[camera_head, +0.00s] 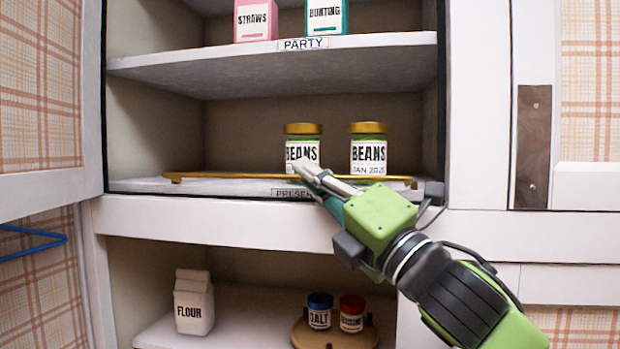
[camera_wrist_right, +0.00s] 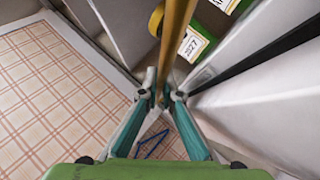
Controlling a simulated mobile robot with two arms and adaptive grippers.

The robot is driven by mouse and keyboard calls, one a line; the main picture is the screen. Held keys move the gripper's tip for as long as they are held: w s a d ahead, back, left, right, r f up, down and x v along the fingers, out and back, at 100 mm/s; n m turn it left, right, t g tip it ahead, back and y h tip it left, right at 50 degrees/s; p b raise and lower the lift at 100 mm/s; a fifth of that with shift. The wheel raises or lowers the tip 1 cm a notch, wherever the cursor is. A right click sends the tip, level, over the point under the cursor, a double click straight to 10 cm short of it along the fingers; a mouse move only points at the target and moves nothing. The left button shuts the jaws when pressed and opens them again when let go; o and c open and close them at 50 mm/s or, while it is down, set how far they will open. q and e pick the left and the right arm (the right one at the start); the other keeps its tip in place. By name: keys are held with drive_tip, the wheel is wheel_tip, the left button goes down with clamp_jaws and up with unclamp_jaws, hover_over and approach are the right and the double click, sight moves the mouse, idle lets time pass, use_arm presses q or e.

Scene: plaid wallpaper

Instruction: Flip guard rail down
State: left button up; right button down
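The guard rail (camera_head: 230,178) is a thin golden bar across the front of the middle shelf, low in front of the jars. My right gripper (camera_head: 306,170) reaches in from the lower right, and its fingertips overlap the rail's middle in the head view. In the right wrist view the rail (camera_wrist_right: 178,35) runs from the top edge down to the fingertips (camera_wrist_right: 163,96). The fingertips are close together with the rail seen in the narrow gap; I cannot tell whether they grip it. My left gripper is out of view.
Two beans jars (camera_head: 302,149) (camera_head: 368,150) stand just behind the rail. The shelf above (camera_head: 250,65) holds two cartons. Below are a flour carton (camera_head: 194,302) and two small jars on a round wooden board (camera_head: 370,336). An open cabinet door (camera_head: 50,195) stands at the left.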

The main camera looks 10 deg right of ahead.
drive_tip(key=shift+s, duration=0.1)
drive_tip(key=c, duration=2.2)
unclamp_jaws()
drive_tip(key=shift+s+r, duration=0.1)
